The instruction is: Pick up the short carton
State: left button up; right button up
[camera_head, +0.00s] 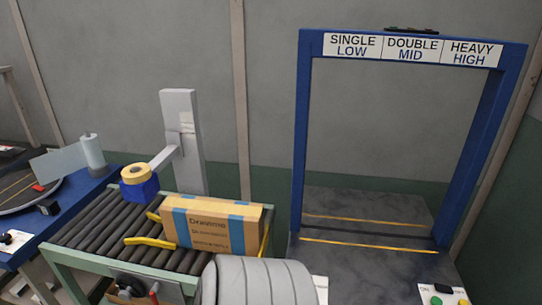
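A brown carton (190,229) with blue tape bands and dark printing on its side lies on the roller conveyor (95,235), at the conveyor's right end. Its lettering is too small to read fully. Yellow bars (148,241) stand close to its left end; I cannot tell whether they touch it. The lower right of the carton is partly hidden behind a grey ribbed rounded shape at the bottom. Neither of my grippers shows in this view.
A blue tape dispenser with a yellow roll (136,174) and a grey post (183,140) stand at the conveyor's back edge. A blue frame (299,150) labelled SINGLE LOW, DOUBLE MID, HEAVY HIGH stands right. A blue table (75,213) is left. The conveyor's left rollers are clear.

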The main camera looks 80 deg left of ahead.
aim_at(208, 225)
jog(key=u, duration=3.05)
